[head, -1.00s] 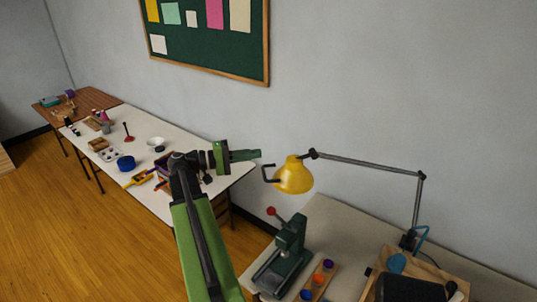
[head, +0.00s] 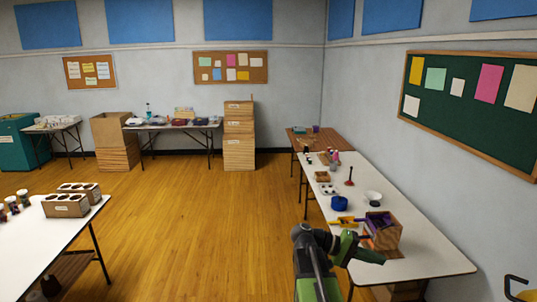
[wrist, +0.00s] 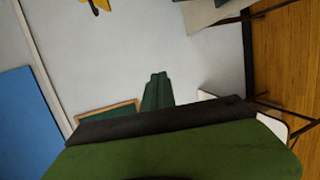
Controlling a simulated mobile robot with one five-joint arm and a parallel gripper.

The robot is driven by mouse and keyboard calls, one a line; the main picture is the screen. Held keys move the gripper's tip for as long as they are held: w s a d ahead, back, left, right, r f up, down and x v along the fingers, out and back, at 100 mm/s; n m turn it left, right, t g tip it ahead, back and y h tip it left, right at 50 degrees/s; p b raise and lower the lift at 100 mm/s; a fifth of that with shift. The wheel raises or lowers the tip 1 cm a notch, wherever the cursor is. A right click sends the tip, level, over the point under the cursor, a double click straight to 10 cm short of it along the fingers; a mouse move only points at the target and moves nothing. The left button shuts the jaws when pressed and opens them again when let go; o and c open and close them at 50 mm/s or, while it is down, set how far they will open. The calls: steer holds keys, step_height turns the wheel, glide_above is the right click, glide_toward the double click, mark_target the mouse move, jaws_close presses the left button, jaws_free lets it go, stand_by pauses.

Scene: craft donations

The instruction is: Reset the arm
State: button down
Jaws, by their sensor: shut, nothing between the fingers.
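My gripper (head: 372,255) is at the end of my green and black arm, low in the head view, to the right of centre. It points right, in front of the near part of the long white table (head: 425,262). Its green fingers are together with nothing between them. In the wrist view the gripper's fingers (wrist: 158,92) stick up past the dark and green body of the wrist, with the grey wall behind them. My arm hides part of the table's near left edge.
A wooden box (head: 388,236) with purple contents, a blue tub (head: 339,203) and a white bowl (head: 373,197) stand on the long table close to my arm. Another white table (head: 45,235) stands at the left. The wooden floor (head: 210,215) between is clear.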

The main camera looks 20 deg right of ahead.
steer(key=w+a+f+n+t+y+b, duration=0.2)
steer(key=w+a+f+t+y, duration=0.15)
steer(key=a+f, duration=0.7)
steer(key=w+a+f+n+t+y+b, duration=0.3)
steer(key=a+f, duration=0.4)
steer(key=a, duration=0.6)
steer(key=w+a+f+t+y, duration=0.1)
steer(key=a+f+y, duration=0.1)
steer(key=a, duration=0.6)
steer(key=w+a+f+y+p, duration=0.1)
steer(key=a+f+y, duration=0.2)
steer(key=a, duration=0.5)
steer(key=shift+a+n+t+y, duration=0.35)
steer(key=shift+n+y, duration=0.05)
steer(key=shift+y, duration=0.15)
steer(key=shift+w, duration=0.1)
